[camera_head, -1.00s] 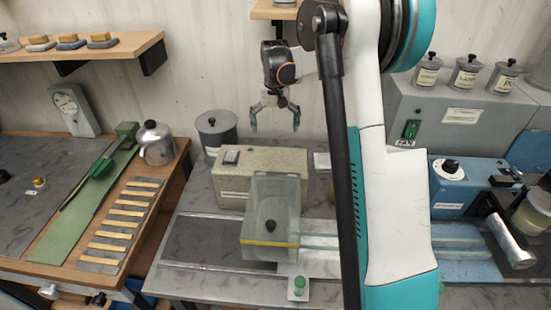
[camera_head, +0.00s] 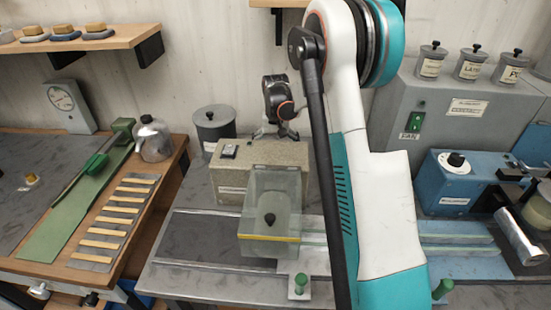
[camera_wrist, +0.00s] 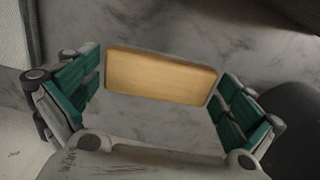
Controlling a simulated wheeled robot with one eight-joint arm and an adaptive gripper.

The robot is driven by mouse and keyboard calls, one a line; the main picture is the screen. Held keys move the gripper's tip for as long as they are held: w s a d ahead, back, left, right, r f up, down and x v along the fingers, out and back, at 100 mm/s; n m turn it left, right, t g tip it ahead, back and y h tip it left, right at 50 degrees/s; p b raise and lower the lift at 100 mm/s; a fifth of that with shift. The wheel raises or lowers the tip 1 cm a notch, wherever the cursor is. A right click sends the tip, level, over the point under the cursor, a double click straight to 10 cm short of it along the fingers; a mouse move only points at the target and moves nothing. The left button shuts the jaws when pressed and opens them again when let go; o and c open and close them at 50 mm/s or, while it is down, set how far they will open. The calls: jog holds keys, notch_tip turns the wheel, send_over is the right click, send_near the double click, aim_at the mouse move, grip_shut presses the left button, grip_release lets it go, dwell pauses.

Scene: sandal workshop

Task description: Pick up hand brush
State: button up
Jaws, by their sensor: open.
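The hand brush (camera_wrist: 160,77), as far as I can tell, is a rectangular block with a tan wooden face and a thin grey rim. In the wrist view it lies between the two green-padded fingers of my gripper (camera_wrist: 162,92), with visible room at each side. My gripper is open and not closed on it. In the head view my gripper (camera_head: 279,133) hangs low behind the beige box (camera_head: 235,180). That box hides the fingertips, and I cannot make out the brush there.
A grey lidded pot (camera_head: 213,126) stands left of my gripper. A clear guard (camera_head: 270,200) stands in front of the beige box. A metal kettle (camera_head: 152,140) is on the left bench. A grey cabinet (camera_head: 455,135) and blue machine (camera_head: 455,180) stand right.

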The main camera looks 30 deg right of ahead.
jog(key=shift+f, duration=0.1)
jog(key=shift+c, duration=0.6)
jog(key=c, duration=0.7)
notch_tip(320, 180, up, 10)
jog(key=p, duration=0.3)
